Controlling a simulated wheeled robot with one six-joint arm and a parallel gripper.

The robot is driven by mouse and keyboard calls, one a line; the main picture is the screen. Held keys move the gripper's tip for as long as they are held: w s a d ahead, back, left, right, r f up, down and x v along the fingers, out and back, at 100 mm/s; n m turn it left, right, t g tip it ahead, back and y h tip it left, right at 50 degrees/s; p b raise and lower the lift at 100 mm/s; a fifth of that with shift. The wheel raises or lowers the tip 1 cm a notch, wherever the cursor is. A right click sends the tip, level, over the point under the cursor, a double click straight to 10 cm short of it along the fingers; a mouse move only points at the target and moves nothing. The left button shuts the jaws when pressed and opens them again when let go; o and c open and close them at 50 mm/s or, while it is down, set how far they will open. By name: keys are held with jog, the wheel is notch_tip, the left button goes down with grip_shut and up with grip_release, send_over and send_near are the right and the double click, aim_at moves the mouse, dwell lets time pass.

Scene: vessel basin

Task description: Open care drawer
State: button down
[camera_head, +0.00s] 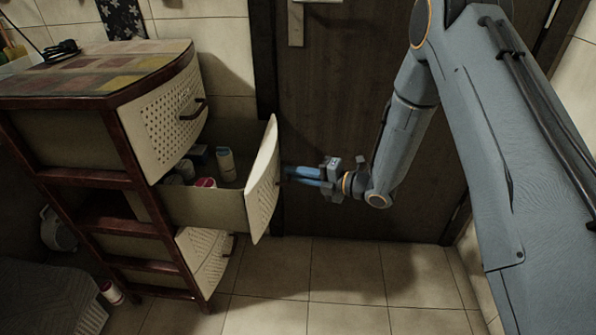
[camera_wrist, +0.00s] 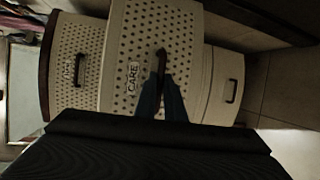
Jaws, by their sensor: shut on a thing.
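The care drawer (camera_head: 262,180) is the middle drawer of a wooden cabinet and is pulled far out. Its pale perforated front shows edge-on in the head view, and several bottles stand inside it. In the wrist view its front (camera_wrist: 130,40) bears a "CARE" label and a dark handle (camera_wrist: 161,62). My gripper (camera_head: 293,174) is at the handle, coming from the right in the head view. In the wrist view the blue fingers (camera_wrist: 161,97) are shut on the handle's lower part. The exact finger contact is dark and partly hidden.
The cabinet (camera_head: 125,150) has a shut upper drawer (camera_head: 175,115) and a lower drawer (camera_head: 205,262). A dark door (camera_head: 330,100) stands close behind my gripper. The tiled floor (camera_head: 320,280) in front is clear. A small bottle (camera_head: 111,292) lies at the cabinet's left foot.

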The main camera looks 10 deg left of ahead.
jog(key=shift+d, duration=0.25)
jog(key=c, duration=1.8)
grip_release()
jog(key=shift+c, duration=0.2)
jog(key=shift+d, duration=0.1)
jog(key=v, duration=0.7)
jog(key=shift+d, duration=0.25)
jog(key=shift+s, duration=0.1)
